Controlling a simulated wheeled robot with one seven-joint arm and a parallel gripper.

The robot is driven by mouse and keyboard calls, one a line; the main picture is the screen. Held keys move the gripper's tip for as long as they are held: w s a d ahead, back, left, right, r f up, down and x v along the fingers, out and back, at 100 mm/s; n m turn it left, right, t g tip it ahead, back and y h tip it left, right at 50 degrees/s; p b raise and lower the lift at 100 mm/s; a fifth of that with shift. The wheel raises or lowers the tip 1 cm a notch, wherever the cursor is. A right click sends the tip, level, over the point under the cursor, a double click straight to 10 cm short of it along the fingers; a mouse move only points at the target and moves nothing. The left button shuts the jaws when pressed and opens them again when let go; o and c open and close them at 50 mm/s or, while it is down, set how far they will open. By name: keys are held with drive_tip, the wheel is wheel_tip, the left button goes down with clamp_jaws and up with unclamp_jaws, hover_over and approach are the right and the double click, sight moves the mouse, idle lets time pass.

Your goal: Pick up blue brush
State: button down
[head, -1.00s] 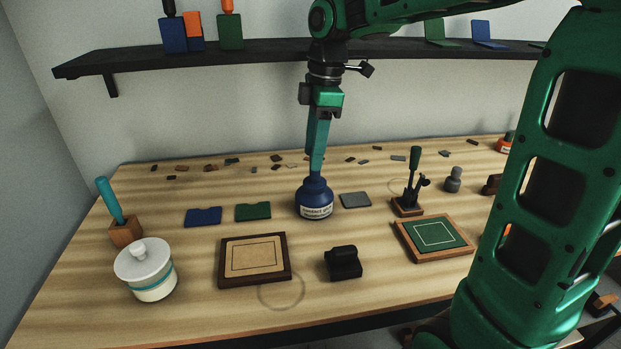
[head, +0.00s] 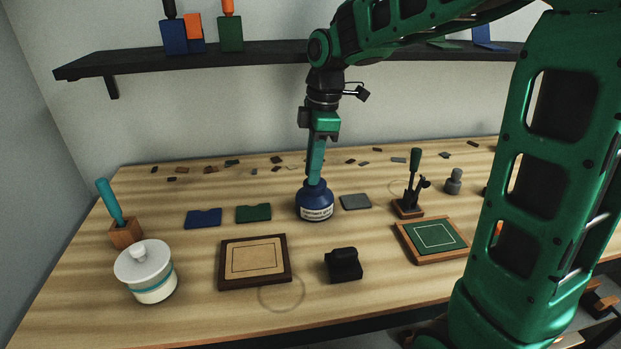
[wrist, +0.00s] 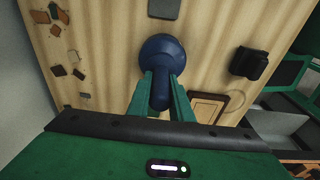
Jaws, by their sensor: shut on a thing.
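A dark blue glue pot (head: 316,206) with a white label stands upright on the bench, near the middle in the head view. It also shows in the wrist view (wrist: 157,46). My gripper (head: 314,181) points straight down over the pot. In the wrist view its two green fingers are shut on the dark blue handle of the blue brush (wrist: 160,95), which rises from the pot. The brush's lower end is hidden in the pot. In the head view the fingers cover the handle.
Blue and green cards (head: 253,212) lie left of the pot, a grey card (head: 355,201) right. A wooden tray (head: 255,261) and black block (head: 343,264) are in front. A teal-handled tool (head: 109,201) and white jar (head: 145,272) stand left. A lever tool (head: 411,184) stands right.

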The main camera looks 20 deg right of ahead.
wheel_tip(320, 180, up, 10)
drive_tip(key=shift+f, duration=0.1)
idle(0.4)
drive_tip(key=shift+s, duration=0.1)
idle(1.2)
